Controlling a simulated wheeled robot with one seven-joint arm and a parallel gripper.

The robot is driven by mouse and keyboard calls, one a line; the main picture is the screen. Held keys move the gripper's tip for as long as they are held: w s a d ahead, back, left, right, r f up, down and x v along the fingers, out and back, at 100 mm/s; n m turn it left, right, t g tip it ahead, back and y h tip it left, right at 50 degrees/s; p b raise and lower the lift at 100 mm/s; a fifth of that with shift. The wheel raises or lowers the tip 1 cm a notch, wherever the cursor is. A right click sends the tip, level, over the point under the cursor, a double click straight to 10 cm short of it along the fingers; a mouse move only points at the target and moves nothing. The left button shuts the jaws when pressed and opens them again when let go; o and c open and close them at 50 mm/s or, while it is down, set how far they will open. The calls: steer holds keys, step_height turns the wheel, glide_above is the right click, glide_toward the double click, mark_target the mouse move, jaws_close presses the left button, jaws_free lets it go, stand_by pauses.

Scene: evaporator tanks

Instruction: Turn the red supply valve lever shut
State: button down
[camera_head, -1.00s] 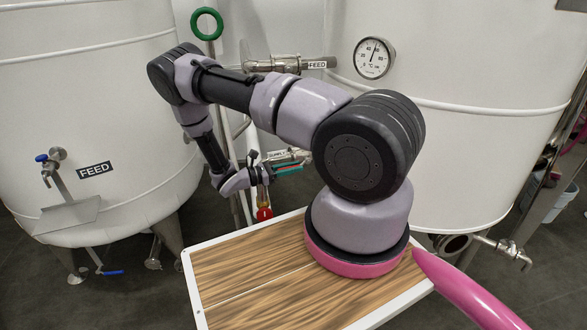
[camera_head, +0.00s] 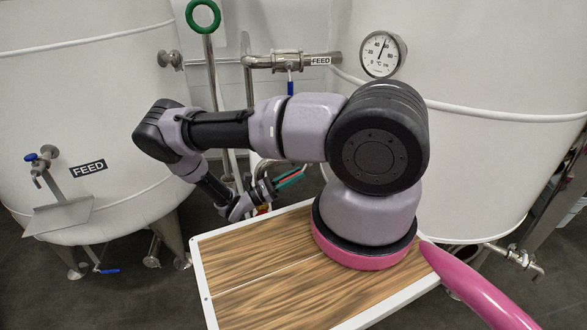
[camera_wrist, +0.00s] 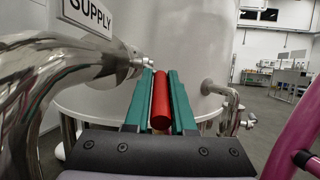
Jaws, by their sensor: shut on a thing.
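The red supply valve lever (camera_wrist: 160,103) lies lengthwise between the green-padded fingers of my gripper (camera_wrist: 160,76) in the wrist view. The fingers are shut on it, one pad on each side. A pipe with a SUPPLY sign (camera_wrist: 87,14) runs to the left of the fingers. In the head view my gripper (camera_head: 289,180) is low behind the wooden tabletop, with a red strip between its green fingers. The valve body and SUPPLY sign are hidden there behind my arm.
White tanks stand left (camera_head: 80,100) and right (camera_head: 480,150). A FEED pipe (camera_head: 285,61) with a blue lever (camera_head: 290,88) runs above my arm. A green ring handle (camera_head: 203,15) tops a vertical pipe.

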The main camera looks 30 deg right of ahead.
steer(key=shift+s+d+f+g+h, duration=0.2)
steer(key=shift+d+f+g+h, duration=0.25)
steer(key=shift+h, duration=0.45)
steer(key=shift+a, duration=0.1)
steer(key=c, duration=0.8)
jaws_free()
steer(key=shift+t, duration=0.35)
steer(key=shift+w, duration=0.1)
steer(key=shift+a+f, duration=0.2)
steer(key=shift+a, duration=0.1)
steer(key=v, duration=1)
steer(key=shift+f, duration=0.1)
